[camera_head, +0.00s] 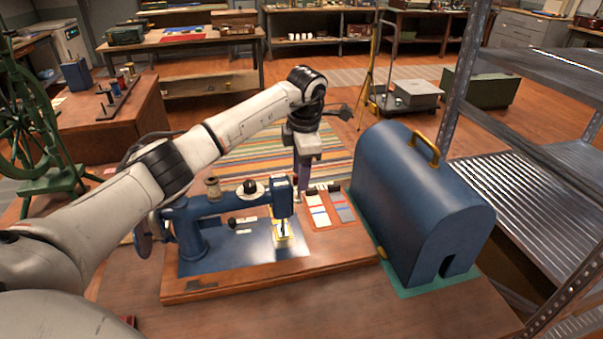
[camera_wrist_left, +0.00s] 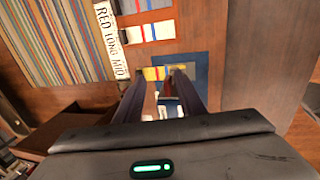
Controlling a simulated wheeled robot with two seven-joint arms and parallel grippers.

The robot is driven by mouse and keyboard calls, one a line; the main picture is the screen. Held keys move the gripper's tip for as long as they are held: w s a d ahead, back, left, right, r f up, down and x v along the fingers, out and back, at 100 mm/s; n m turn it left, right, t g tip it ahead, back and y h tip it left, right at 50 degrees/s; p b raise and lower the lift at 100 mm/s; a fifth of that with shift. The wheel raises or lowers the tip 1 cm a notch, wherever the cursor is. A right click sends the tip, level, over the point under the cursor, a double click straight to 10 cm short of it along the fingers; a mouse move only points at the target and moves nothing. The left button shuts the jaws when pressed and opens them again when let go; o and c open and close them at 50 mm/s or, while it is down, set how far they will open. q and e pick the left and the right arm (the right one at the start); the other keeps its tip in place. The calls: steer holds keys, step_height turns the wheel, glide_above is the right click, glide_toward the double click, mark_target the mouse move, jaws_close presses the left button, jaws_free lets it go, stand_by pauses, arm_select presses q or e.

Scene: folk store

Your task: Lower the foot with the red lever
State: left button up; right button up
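The blue sewing machine (camera_head: 215,208) stands on a wooden base (camera_head: 270,278), with its head (camera_head: 282,197) at the right end. The presser foot (camera_head: 282,229) is small under the head, over a yellow piece; its exact height cannot be told. My left arm reaches over the machine, and my left gripper (camera_head: 303,188) points down just behind and right of the head. In the left wrist view, its two dark fingers (camera_wrist_left: 160,88) stand apart. A small brownish-red part shows between them, but I cannot tell whether it is the red lever. My right gripper is not in view.
Striped cards (camera_head: 330,209) lie on the base right of the head. A white label reading "RED LONG MID" (camera_wrist_left: 112,45) shows in the left wrist view. A blue domed cover (camera_head: 420,205) stands close on the right, beside metal shelving (camera_head: 520,150). A spool rack (camera_head: 118,93) stands at left.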

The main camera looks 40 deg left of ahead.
arm_select(q)
steer(key=shift+w+a+f+b, duration=0.2)
steer(key=shift+w+a+f, duration=0.1)
steer(key=shift+w+a, duration=0.15)
steer(key=shift+w+a+f+b, duration=0.2)
steer(key=shift+w+a+f, duration=0.1)
steer(key=shift+a, duration=0.25)
steer(key=shift+s+f+p, duration=0.15)
steer(key=shift+p, duration=0.15)
steer(key=w+v, duration=0.1)
steer(key=v, duration=0.7)
steer(key=shift+s+p, duration=0.35)
stand_by(0.3)
steer(key=shift+d, duration=0.1)
stand_by(0.7)
